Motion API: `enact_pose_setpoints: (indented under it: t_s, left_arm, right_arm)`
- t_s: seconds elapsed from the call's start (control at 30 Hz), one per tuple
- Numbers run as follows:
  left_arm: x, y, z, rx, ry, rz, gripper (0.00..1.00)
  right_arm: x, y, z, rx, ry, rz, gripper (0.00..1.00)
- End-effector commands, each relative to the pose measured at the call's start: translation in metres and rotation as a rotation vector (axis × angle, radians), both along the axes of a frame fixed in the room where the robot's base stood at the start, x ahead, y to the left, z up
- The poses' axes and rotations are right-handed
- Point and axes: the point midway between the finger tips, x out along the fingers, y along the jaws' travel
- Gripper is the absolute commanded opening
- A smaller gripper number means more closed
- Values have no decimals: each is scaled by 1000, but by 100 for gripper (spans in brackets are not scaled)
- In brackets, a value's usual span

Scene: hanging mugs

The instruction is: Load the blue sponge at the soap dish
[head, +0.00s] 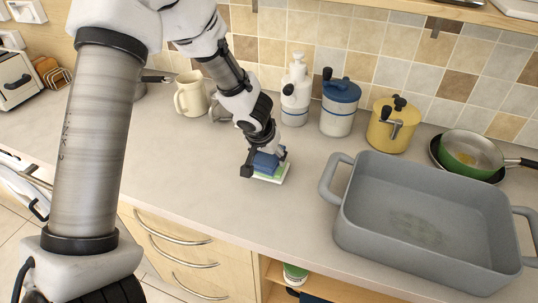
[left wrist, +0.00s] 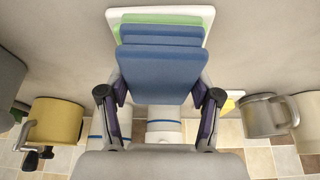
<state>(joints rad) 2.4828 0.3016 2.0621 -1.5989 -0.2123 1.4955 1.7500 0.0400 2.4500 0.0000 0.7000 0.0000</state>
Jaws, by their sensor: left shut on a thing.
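My left gripper (head: 264,163) is shut on the blue sponge (head: 265,160), low over the counter. In the left wrist view the blue sponge (left wrist: 158,75) sits between the two fingers (left wrist: 160,94). Beyond it shows another blue layer (left wrist: 160,32); I cannot tell whether it is a second sponge. A green layer (left wrist: 130,22) and the white soap dish (left wrist: 206,18) show past that. In the head view the white dish (head: 285,177) lies directly under the sponge with green on it. I cannot tell whether the held sponge touches what is below. My right gripper is not in view.
A grey roasting pan (head: 445,245) stands to the right and a green frying pan (head: 470,150) behind it. A yellow pot (head: 389,133), a blue-lidded canister (head: 338,118) and a white dispenser (head: 296,103) stand along the tiled wall. A cream mug (head: 190,98) is left of them.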

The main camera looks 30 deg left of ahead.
Motion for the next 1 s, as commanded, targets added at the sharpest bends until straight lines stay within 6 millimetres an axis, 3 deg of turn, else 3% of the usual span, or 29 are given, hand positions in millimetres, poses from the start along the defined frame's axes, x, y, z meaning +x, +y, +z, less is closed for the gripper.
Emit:
enact_pose_setpoints:
  t_s: [0.17,0.8,1.0]
  left_arm:
    - [-1,0,5,-1,3,1,36]
    - [0,0,68,0,0,0,36]
    - [0,0,70,0,1,0,36]
  right_arm:
    - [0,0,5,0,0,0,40]
    - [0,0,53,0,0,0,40]
    - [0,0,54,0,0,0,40]
